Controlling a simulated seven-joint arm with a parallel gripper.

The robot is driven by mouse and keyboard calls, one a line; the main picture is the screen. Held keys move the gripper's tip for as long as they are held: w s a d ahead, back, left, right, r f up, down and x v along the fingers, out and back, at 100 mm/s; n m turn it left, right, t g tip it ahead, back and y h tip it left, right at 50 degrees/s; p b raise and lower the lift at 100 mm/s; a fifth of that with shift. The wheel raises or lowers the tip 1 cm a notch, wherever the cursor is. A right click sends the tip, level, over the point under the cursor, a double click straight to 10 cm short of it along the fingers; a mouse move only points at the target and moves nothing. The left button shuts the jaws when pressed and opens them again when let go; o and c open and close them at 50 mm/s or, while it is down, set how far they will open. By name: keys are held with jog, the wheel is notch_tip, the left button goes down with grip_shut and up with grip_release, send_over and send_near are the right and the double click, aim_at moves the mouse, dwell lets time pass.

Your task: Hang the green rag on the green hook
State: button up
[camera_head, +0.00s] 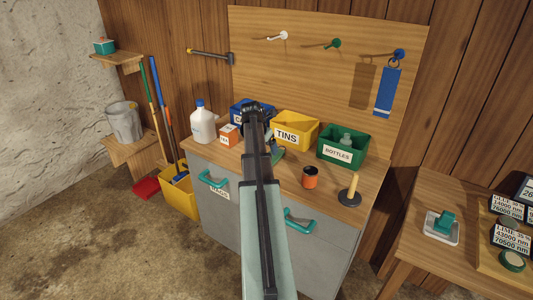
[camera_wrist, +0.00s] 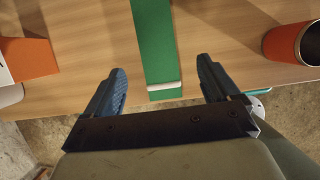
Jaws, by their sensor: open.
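The green rag (camera_wrist: 154,40) is a narrow strip with a white end band, between my open fingers in the wrist view. It appears to lie on the wooden cabinet top, its white end near the front edge. In the head view only a small green part (camera_head: 279,155) shows beside my arm. My gripper (camera_wrist: 160,66) is open and empty, one blue finger on each side of the rag with gaps. My arm mostly hides the gripper in the head view. The green hook (camera_head: 335,43) is bare, in the middle of the upright wooden board.
A blue rag (camera_head: 387,90) hangs from the blue hook (camera_head: 399,54); the white hook (camera_head: 283,36) is bare. A yellow TINS bin (camera_head: 293,131) and green BOTTLES bin (camera_head: 343,146) stand below the board. An orange can (camera_head: 310,178) stands right of the rag, an orange-white box (camera_head: 229,135) left.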

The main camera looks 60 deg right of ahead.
jog(key=shift+v, duration=2.4)
